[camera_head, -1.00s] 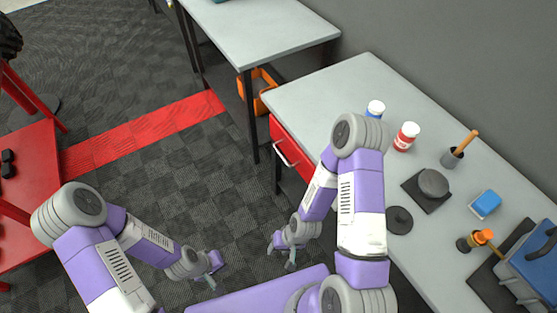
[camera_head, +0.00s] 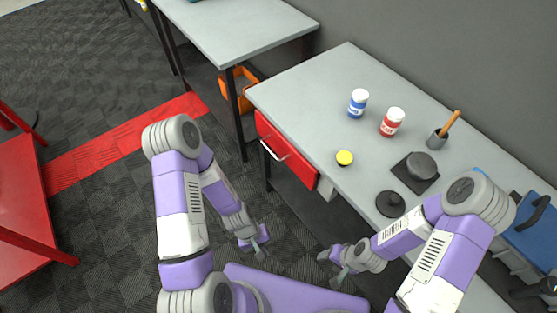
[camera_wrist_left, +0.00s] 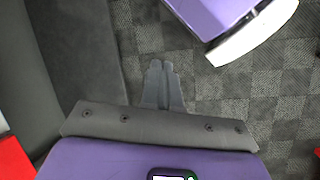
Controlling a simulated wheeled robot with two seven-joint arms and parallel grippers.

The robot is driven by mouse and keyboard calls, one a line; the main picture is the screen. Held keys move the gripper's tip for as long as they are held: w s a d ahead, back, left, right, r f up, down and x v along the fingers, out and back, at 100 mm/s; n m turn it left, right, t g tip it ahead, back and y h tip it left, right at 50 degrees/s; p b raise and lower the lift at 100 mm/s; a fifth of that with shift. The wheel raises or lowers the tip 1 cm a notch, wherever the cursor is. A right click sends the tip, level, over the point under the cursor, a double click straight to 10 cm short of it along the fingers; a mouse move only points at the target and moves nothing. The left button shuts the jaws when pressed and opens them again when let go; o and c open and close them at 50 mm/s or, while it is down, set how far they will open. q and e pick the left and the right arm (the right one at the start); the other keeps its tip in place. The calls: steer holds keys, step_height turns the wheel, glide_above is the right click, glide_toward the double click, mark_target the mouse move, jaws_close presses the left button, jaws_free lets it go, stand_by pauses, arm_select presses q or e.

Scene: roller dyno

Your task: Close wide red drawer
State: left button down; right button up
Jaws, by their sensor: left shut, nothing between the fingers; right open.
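The wide red drawer (camera_head: 296,152) is under the front edge of the grey worktop (camera_head: 300,95), with a pale bar handle (camera_head: 272,150) on its front. How far it stands out is hard to tell from above. My left gripper (camera_head: 260,251) is shut and empty, low over the floor in front of the drawer and apart from it. Its closed fingers also show in the left wrist view (camera_wrist_left: 160,80). My right gripper (camera_head: 331,268) is open and empty, to the right of the left one and apart from the drawer.
A second table (camera_head: 235,30) and an orange bin (camera_head: 240,92) are behind. A red table (camera_head: 20,205) is at left. Dark carpet lies between.

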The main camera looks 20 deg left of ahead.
arm_select(q)
steer(key=w+a+r+n+t+h+b, duration=0.2)
steer(key=w+a+r+n+t+h, duration=0.15)
steer(key=w+a+n+t, duration=0.6)
steer(key=w+a+r+n+t+h+b, duration=0.2)
steer(key=w+a+r+n+t, duration=0.45)
steer(key=n, duration=0.65)
steer(key=w+d+f+b, duration=0.1)
steer(key=w+d, duration=0.2)
steer(key=w, duration=0.3)
steer(key=w+d+f+g+b, duration=0.1)
steer(key=w+d+b, duration=0.1)
steer(key=w+d, duration=0.2)
steer(key=w, duration=0.3)
steer(key=shift+w+d+f+g, duration=0.15)
steer(key=shift+w+d+g, duration=0.05)
steer(key=shift+w+g, duration=0.1)
